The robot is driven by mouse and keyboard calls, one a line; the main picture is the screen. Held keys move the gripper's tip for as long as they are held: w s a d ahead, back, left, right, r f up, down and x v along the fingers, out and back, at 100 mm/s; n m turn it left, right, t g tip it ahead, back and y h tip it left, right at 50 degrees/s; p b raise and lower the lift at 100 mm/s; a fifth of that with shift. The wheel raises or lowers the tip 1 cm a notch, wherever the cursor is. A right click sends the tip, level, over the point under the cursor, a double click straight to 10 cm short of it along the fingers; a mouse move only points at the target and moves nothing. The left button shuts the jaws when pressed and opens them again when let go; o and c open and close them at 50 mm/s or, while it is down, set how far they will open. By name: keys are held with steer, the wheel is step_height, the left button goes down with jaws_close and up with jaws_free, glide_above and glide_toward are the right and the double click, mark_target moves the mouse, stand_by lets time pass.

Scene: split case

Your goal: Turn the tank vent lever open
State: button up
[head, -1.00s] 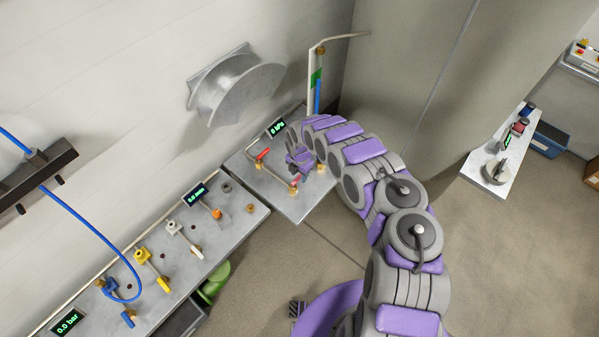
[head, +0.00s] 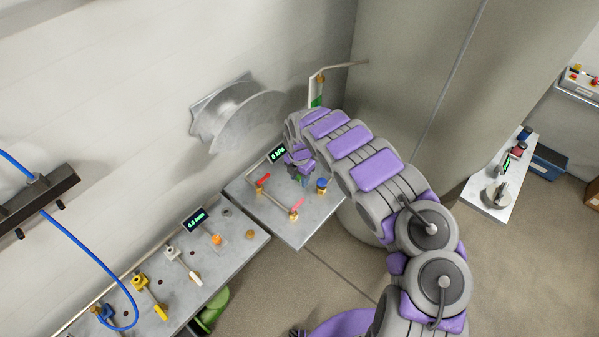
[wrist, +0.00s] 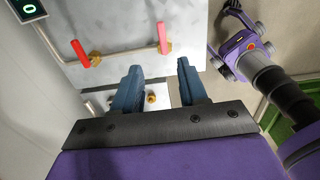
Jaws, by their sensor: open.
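The left red lever (head: 264,178) and the nearer red lever (head: 295,205) both show in the head view. In the wrist view they are a red lever (wrist: 80,53) at upper left and a pinker lever (wrist: 163,37) at top middle. I cannot read which is the tank vent. My gripper (head: 303,180) hangs over the panel behind the nearer lever. Its blue fingers (wrist: 158,88) are spread, with a brass fitting (wrist: 152,97) visible between them. Neither lever is between the fingers.
A small display (head: 278,153) stands at the panel's back. A tall tank (head: 405,85) rises behind my arm. Another bench (head: 235,255) with valves lies left.

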steer(key=shift+r, duration=1.3)
steer(key=s+d+r+m+h+b, duration=0.25)
steer(key=d+r+m, duration=0.3)
steer(key=d, duration=0.35)
steer(key=s+d+r+m+h+b, duration=0.1)
steer(key=s+d+r+m+b, duration=0.15)
steer(key=d+r+m, duration=0.45)
steer(key=s+d+r+m+b, duration=0.5)
steer(key=s+d+m, duration=0.1)
steer(key=s, duration=0.5)
steer(key=s+a+f+m+y+b, duration=0.1)
steer(key=s+m+b, duration=0.1)
steer(key=s, duration=0.8)
steer(key=s+a+f+m+g+y+b, duration=0.1)
steer(key=s+a+m+b, duration=0.1)
steer(key=s, duration=0.7)
steer(key=s+a+f+m+y+b, duration=0.1)
steer(key=s+a+f+m+b, duration=0.1)
steer(key=s+m, duration=0.4)
steer(key=s+b, duration=0.1)
steer(key=s, duration=0.3)
steer(key=shift+s+g, duration=0.35)
steer(key=shift+g, duration=0.05)
